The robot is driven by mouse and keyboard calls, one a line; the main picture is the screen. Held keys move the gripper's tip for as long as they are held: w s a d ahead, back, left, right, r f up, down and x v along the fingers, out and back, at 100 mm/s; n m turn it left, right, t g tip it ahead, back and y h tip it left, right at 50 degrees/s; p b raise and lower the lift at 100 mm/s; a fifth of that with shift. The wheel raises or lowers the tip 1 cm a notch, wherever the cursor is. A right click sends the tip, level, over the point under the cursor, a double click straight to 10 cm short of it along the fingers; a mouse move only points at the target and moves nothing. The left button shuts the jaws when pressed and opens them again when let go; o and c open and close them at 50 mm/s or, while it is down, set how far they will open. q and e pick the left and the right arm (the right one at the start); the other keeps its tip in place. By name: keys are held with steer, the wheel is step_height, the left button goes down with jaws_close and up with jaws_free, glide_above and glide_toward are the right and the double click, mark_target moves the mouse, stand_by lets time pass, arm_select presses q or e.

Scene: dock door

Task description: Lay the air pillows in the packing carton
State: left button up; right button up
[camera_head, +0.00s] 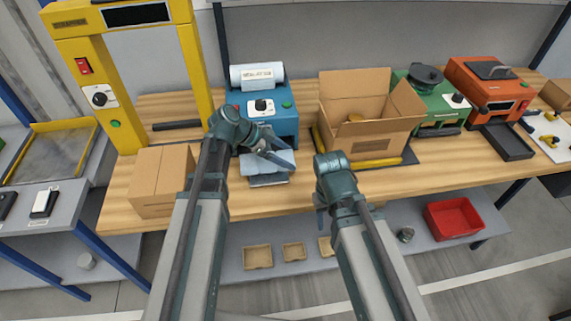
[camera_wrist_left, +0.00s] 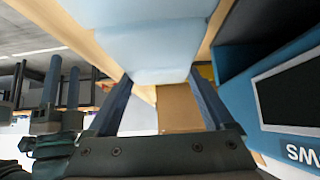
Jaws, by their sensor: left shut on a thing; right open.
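My left gripper (camera_head: 280,153) is shut on a pale blue air pillow (camera_head: 262,164) in front of the blue machine (camera_head: 285,112). In the left wrist view the pillow (camera_wrist_left: 150,45) spans between the finger ends. The open packing carton (camera_head: 345,146) stands right of the machine with its flaps spread; part of its inside is hidden, and something yellowish shows within. My right gripper is mostly hidden behind its own wrist in the head view, in front of the carton. The left wrist view shows its fingers (camera_wrist_left: 62,78) apart and empty.
A closed brown box (camera_head: 155,180) stands left on the bench, beside a yellow frame (camera_head: 90,75). A green machine (camera_head: 435,95) and an orange machine (camera_head: 490,85) stand right of the carton. A red bin (camera_head: 455,217) and small trays sit on the lower shelf.

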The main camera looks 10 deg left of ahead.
mark_target(256, 159)
arm_select(q)
steer(key=shift+f+b, duration=0.3)
steer(key=shift+f, duration=0.55)
arm_select(e)
steer(key=shift+f, duration=0.85)
arm_select(q)
steer(key=shift+f, duration=0.15)
steer(key=o, duration=1.1)
arm_select(e)
steer(key=shift+f, duration=0.15)
arm_select(q)
steer(key=p+v, duration=0.8)
steer(key=v, duration=0.4)
steer(key=shift+w+a+r+p, duration=0.1)
steer(key=shift+a+r+p, duration=0.05)
steer(key=shift+r+p, duration=0.15)
steer(key=shift+a+r+p, duration=0.35)
steer(key=shift+a+p, duration=0.05)
steer(key=shift+a, duration=0.15)
arm_select(e)
step_height(256, 159, up, 10)
